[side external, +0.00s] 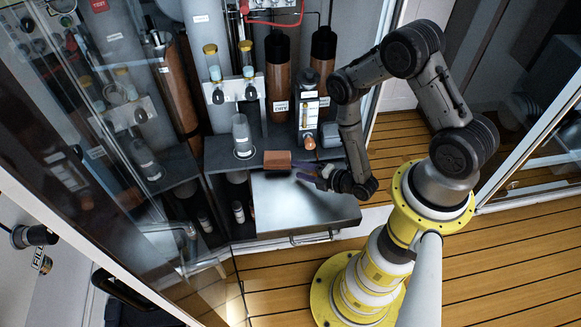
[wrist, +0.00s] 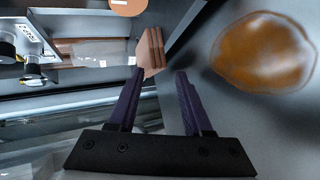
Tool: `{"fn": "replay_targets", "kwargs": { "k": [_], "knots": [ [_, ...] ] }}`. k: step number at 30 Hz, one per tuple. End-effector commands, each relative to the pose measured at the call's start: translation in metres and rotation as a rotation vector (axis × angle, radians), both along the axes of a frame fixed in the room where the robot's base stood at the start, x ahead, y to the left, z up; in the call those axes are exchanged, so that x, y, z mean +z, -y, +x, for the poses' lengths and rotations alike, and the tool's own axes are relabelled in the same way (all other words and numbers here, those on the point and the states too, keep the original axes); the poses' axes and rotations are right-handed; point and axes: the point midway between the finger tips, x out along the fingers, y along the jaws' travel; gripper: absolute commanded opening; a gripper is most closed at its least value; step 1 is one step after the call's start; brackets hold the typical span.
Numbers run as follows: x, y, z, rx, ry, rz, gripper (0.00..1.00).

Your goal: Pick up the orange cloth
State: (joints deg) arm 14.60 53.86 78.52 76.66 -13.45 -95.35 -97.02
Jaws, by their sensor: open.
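The orange cloth (side external: 277,159) looks like a small folded, brownish-orange block at the back of the metal bench top. In the wrist view the folded cloth (wrist: 151,50) shows its layered edge just beyond my fingertips, nearer the left one. My gripper (side external: 299,171) is just right of the cloth in the side view, low over the bench. Its purple fingers are spread, and nothing is held between them in the wrist view (wrist: 158,72). I cannot tell whether a fingertip touches the cloth.
The metal bench top (side external: 300,208) is clear in front of the cloth. A clear cylinder (side external: 241,135) stands behind left, and a gauge unit (side external: 308,112) behind right. A blurred orange-brown patch (wrist: 262,52) lies on grey at right; I cannot tell what it is.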

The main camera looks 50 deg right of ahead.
Motion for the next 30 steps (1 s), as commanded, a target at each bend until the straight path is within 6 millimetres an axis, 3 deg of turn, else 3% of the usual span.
{"fn": "replay_targets", "kwargs": {
  "k": [9,20,30],
  "knots": [
    [-0.01,0.0,0.023,0.0,0.0,-0.001,0.5],
    [-0.011,0.0,0.026,0.001,-0.001,0.0,0.49],
    [-0.012,0.0,0.025,0.0,-0.003,0.0,0.18]
  ]
}}
